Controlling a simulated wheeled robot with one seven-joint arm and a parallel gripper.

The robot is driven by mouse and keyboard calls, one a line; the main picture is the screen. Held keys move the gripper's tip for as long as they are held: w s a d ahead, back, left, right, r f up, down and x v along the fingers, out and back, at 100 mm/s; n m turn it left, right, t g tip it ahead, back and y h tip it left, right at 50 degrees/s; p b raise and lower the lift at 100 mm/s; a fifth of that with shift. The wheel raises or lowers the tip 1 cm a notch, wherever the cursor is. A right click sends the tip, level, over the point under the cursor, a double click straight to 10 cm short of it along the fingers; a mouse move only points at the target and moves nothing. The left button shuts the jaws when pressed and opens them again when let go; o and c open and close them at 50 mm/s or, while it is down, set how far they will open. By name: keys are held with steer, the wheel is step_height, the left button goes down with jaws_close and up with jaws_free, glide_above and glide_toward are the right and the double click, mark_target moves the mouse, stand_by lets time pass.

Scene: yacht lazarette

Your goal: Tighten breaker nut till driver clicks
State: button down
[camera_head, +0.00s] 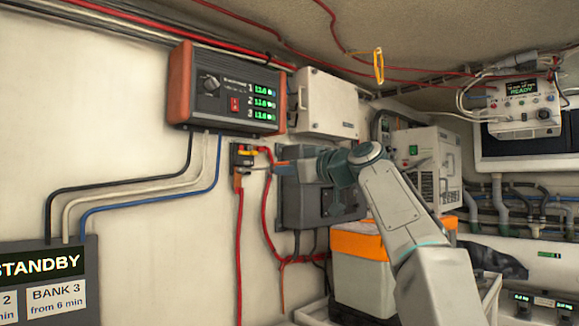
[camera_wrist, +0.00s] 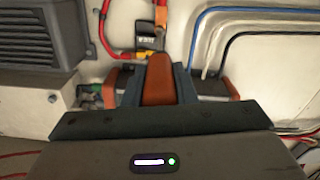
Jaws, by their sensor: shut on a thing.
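The breaker (camera_head: 243,156) is a small black block with a yellow part on the left wall, below the orange-ended panel. It also shows in the wrist view (camera_wrist: 148,43), top centre. My gripper (camera_head: 285,164) reaches left toward it. In the wrist view my gripper (camera_wrist: 159,92) is shut on the orange-brown handle of the driver (camera_wrist: 158,72), which points at the breaker. In the head view a thin driver shaft (camera_head: 262,167) runs to the breaker's right side. The nut is too small to make out, so I cannot tell whether the tip touches it.
The panel (camera_head: 222,90) with green readouts hangs above the breaker. Red cables (camera_head: 239,240) drop from it. A dark grey box (camera_head: 305,205) sits behind my gripper. An orange-topped case (camera_head: 360,275) stands below my arm. A yellow loop (camera_head: 379,66) hangs overhead.

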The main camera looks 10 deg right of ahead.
steer(key=shift+m, duration=0.4)
steer(key=shift+s, duration=0.1)
steer(key=shift+s+d+b, duration=0.4)
steer(key=shift+s+b, duration=0.1)
